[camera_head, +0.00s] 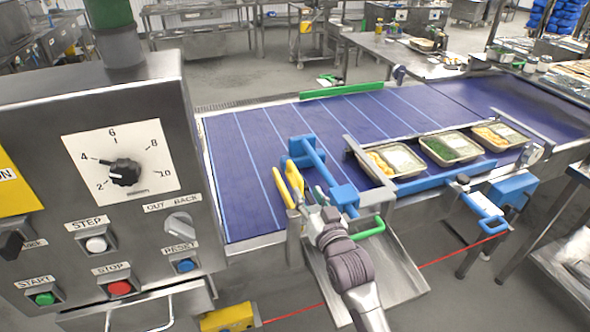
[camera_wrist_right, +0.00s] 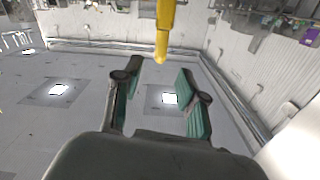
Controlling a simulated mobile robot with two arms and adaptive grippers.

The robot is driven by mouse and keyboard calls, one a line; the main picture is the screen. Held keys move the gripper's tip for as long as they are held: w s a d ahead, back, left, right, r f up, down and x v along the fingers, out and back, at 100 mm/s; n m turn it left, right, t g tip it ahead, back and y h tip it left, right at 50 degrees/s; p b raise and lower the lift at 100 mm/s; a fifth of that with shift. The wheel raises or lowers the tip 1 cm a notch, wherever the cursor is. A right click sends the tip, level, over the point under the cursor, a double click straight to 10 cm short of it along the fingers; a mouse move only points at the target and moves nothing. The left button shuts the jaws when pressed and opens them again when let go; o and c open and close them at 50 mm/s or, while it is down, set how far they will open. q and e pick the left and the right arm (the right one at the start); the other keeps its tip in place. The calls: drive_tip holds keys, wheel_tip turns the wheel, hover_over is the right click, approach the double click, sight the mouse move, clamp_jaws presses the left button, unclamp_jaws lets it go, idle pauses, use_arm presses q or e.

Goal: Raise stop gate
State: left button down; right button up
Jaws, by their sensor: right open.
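A blue bar with blue end blocks (camera_head: 312,155) lies low over the near part of the conveyor; it looks like the stop gate, though I cannot be sure. A yellow handle (camera_head: 294,177) stands at the belt's near edge, just left of my right gripper (camera_head: 325,196). In the right wrist view my right gripper (camera_wrist_right: 160,92) is open with green pads and nothing between them. A yellow bar (camera_wrist_right: 164,32) shows ahead of its fingertips, apart from them. My left gripper is not in view.
Filled trays (camera_head: 450,148) stand on the right of the blue conveyor belt (camera_head: 245,190). A green loop handle (camera_head: 370,229) is close to my right wrist, above a metal chute (camera_head: 400,270). A control panel (camera_head: 95,170) with dial and buttons fills the left.

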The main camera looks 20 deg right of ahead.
sight(288, 160)
drive_tip(key=w+p, duration=0.1)
drive_tip(key=w, duration=0.9)
drive_tip(key=shift+w+a+p, duration=0.1)
drive_tip(key=shift+a+p, duration=0.05)
drive_tip(key=shift+p, duration=0.2)
clamp_jaws()
